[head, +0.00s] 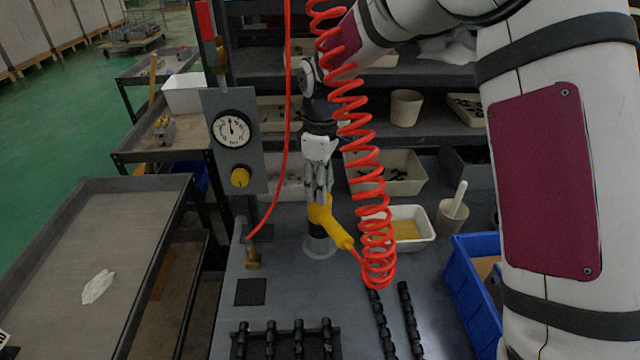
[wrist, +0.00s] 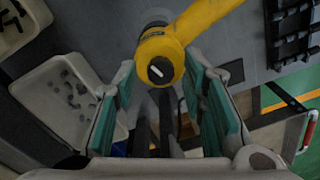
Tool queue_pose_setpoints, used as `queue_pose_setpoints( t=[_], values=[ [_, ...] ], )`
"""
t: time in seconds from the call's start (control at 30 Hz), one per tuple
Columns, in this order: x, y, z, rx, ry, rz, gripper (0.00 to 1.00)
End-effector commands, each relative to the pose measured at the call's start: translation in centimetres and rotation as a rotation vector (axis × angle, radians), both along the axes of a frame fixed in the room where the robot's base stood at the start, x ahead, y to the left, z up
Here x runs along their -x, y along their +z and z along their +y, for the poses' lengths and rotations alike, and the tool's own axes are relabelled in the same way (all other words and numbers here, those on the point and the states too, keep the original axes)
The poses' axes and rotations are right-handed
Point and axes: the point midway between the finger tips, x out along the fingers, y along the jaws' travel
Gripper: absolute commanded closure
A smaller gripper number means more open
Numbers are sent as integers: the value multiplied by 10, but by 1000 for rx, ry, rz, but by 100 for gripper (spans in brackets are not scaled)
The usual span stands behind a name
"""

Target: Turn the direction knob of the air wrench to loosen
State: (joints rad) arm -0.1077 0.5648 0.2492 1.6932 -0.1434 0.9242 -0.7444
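The yellow air wrench (head: 331,224) stands on the bench in the head view, below my gripper, with its handle slanting down to the right. In the wrist view the wrench body (wrist: 205,18) runs to the upper right. Its round direction knob (wrist: 160,70), with a short slanted white mark, faces the camera. My gripper (wrist: 160,78) is open, its green-padded fingers on either side of the knob end. Whether the pads touch it I cannot tell. In the head view my gripper (head: 319,194) points down at the wrench top, and its fingers hide the knob.
A red coiled hose (head: 362,150) hangs close to the right of my gripper and reaches the wrench handle. A gauge panel (head: 233,150) with a yellow knob stands at left. A tray of yellow material (head: 427,240) and a blue crate (head: 462,285) are at right.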

Motion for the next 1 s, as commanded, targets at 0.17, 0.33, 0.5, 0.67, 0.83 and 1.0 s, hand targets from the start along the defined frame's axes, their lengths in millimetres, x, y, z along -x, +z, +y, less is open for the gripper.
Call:
queue_pose_setpoints(
  t=[0.17, 0.33, 0.5, 0.67, 0.83, 1.0],
  values=[
    [0, 0, 0, -1, 0, 0, 59],
    [-1, 4, 0, -1, 0, -2, 59],
    [-2, 27, 0, -2, -1, -6, 59],
    [-3, 60, -1, -1, -1, -5, 59],
    [-3, 92, -1, -2, -1, -4, 59],
    [-4, 112, -1, -1, -1, -3, 59]
  ],
)
